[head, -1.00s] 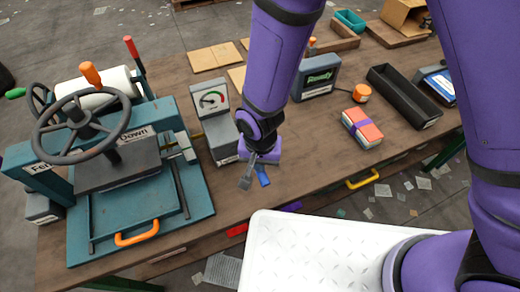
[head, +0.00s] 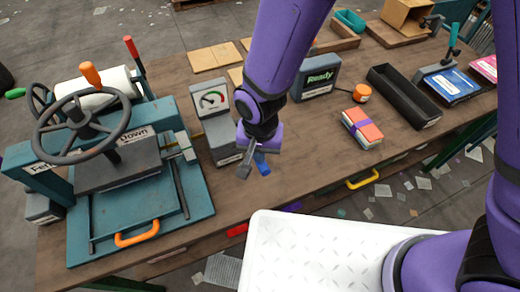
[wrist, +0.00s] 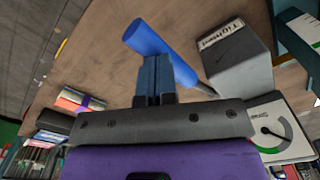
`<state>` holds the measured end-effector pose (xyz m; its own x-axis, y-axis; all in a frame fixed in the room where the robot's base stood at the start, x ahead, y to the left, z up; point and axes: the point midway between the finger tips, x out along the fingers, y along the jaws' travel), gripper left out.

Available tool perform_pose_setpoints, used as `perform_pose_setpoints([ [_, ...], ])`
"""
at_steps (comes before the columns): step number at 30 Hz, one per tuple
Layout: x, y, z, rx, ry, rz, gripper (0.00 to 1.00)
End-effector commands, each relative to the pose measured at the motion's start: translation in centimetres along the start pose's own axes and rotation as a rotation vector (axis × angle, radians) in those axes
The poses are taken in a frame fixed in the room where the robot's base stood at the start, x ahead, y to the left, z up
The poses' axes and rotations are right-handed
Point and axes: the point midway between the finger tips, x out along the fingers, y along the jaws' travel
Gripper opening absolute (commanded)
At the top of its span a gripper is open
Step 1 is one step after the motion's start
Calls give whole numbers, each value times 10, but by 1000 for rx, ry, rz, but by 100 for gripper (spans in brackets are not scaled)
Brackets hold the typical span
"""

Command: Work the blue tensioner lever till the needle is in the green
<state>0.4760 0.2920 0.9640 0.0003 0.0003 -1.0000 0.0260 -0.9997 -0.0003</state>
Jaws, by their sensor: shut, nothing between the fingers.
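The tensioner is a grey box (head: 221,141) with a label reading "Tighten" in the wrist view (wrist: 238,60). Its blue lever (head: 262,163) sticks out at the front right of the box; its round blue handle (wrist: 147,38) lies just past my fingertips in the wrist view. My gripper (head: 244,170) is shut and empty, with its fingers (wrist: 155,75) close against the lever's handle; I cannot tell whether they touch. The gauge (head: 211,99) stands behind the box and also shows in the wrist view (wrist: 282,128).
A teal press with a handwheel (head: 82,125) stands close on the left. The bench front between is mostly clear.

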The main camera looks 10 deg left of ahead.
Motion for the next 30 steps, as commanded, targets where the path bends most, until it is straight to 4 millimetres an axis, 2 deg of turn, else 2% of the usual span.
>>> perform_pose_setpoints([
  [30, -87, 0, 0, -1, 1, -2, 0],
])
